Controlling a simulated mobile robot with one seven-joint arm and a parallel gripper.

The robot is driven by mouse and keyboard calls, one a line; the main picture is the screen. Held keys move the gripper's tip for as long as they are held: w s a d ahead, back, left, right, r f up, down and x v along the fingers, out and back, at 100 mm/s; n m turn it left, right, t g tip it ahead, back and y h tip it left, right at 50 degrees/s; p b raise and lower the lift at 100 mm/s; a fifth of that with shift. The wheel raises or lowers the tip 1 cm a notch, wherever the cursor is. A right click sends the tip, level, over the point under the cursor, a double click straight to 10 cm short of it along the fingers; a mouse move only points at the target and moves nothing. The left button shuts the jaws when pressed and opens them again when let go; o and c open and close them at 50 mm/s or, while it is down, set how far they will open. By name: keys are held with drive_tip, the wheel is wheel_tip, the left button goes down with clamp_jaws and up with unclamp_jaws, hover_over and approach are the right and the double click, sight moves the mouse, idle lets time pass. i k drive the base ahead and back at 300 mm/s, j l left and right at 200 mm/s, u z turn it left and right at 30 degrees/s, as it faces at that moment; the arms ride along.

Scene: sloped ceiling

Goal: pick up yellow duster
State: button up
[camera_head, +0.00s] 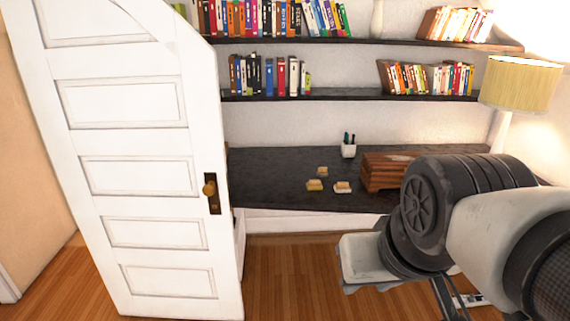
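Several small items lie on the dark desk top (270,165). A small yellowish block (314,186), which looks like the yellow duster, lies near the desk's middle. A pale block with a brownish top (342,188) lies just right of it, and a similar brownish one (322,170) lies behind. They are too small to tell in detail. My arm fills the lower right. A part of my gripper (462,302) shows at the bottom edge, low and to the right of the blocks and apart from them. Its fingertips are not clear, so its opening cannot be told.
A white door (135,180) with a brass knob stands at the left, beside the desk. A wooden box (385,172) sits right of the blocks, and a pen cup (349,149) behind them. Bookshelves hang above. A lamp (520,84) stands right. Wooden floor (290,280) is clear in front.

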sight(312, 184)
drive_tip(key=i+z, duration=0.2)
drive_tip(key=i, duration=0.3)
drive_tip(key=i+z, duration=0.2)
drive_tip(key=i, duration=0.3)
drive_tip(key=i+j+z, duration=0.25)
drive_tip(key=i, duration=0.25)
drive_tip(key=i+j+z, duration=0.2)
drive_tip(key=i, duration=0.3)
drive_tip(key=i+j+z, duration=0.2)
drive_tip(key=i, duration=0.3)
drive_tip(key=j, duration=0.1)
